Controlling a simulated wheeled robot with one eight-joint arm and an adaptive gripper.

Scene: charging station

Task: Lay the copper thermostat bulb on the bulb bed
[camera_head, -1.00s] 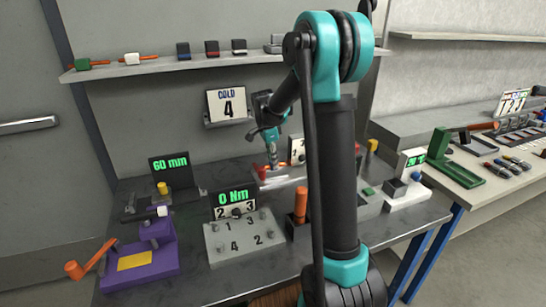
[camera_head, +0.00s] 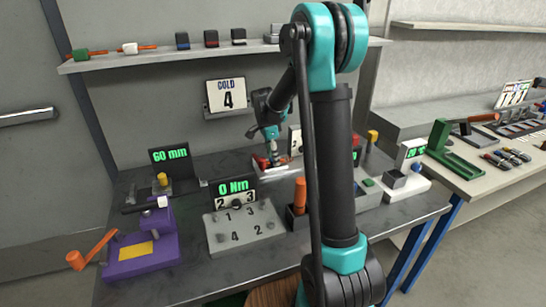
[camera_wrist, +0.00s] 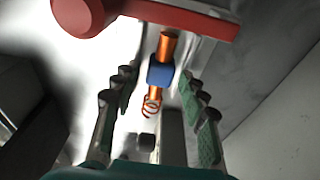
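The copper thermostat bulb (camera_wrist: 167,44) shows in the wrist view as an orange-copper rod with a blue collar (camera_wrist: 160,74) and a thin copper coil below it. My gripper (camera_wrist: 160,82) has its fingers apart, one on each side of the collar, with a visible gap on both sides. In the head view my gripper (camera_head: 273,164) points down over the pale fixture at the back of the bench, and the bulb is too small to make out there. I cannot tell which surface is the bulb bed.
A red bar (camera_wrist: 150,14) lies across the top of the wrist view, close beyond the fingertips. On the bench (camera_head: 205,284) stand a grey numbered block (camera_head: 245,230), a purple fixture (camera_head: 145,262) and an orange cylinder (camera_head: 300,194). A shelf (camera_head: 150,61) runs above.

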